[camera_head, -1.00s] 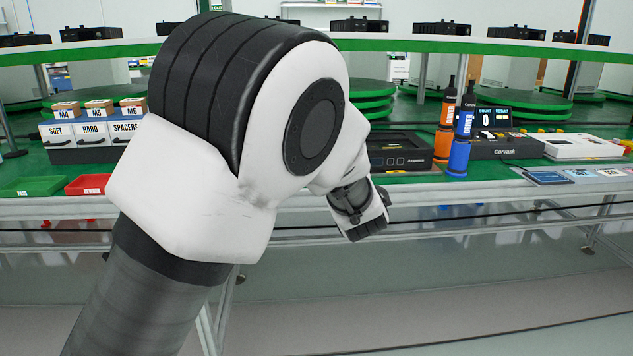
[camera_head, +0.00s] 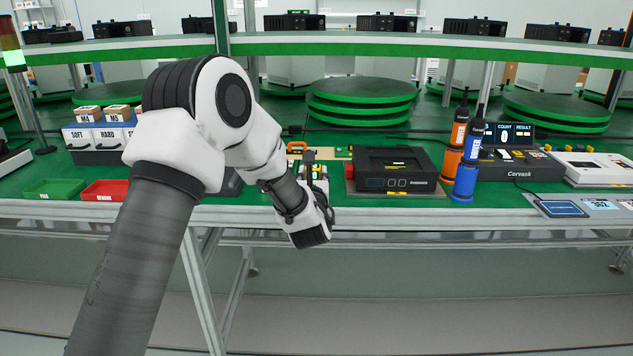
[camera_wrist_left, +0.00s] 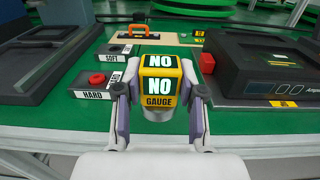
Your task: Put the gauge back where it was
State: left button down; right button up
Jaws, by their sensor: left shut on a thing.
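The gauge (camera_wrist_left: 160,82) is a yellow block whose two dark windows read NO and NO, with the word GAUGE below. It sits between the fingers of my left gripper (camera_wrist_left: 160,100), which is shut on it. A pale round base shows under it; whether it touches the bench I cannot tell. In the head view my left gripper (camera_head: 314,178) is over the front of the green bench, left of a black device (camera_head: 397,170), and the gauge is mostly hidden there. My right gripper is not in view.
A wooden board (camera_wrist_left: 172,38) with an orange handle lies behind. Orange (camera_head: 455,145) and blue (camera_head: 468,165) drivers stand right.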

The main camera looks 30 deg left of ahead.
aim_at(316, 169)
pick_arm(q)
jog(key=x, duration=0.2)
jog(key=f+x, duration=0.1)
jog(key=x, duration=0.1)
jog(key=shift+w, duration=0.4)
notch_tip(316, 169, down, 3)
jog(key=shift+r+b, duration=0.1)
jog(key=shift+b, duration=0.3)
jog(key=c, duration=0.7)
grip_release()
jog(key=shift+d, duration=0.1)
jog(key=shift+s, duration=0.1)
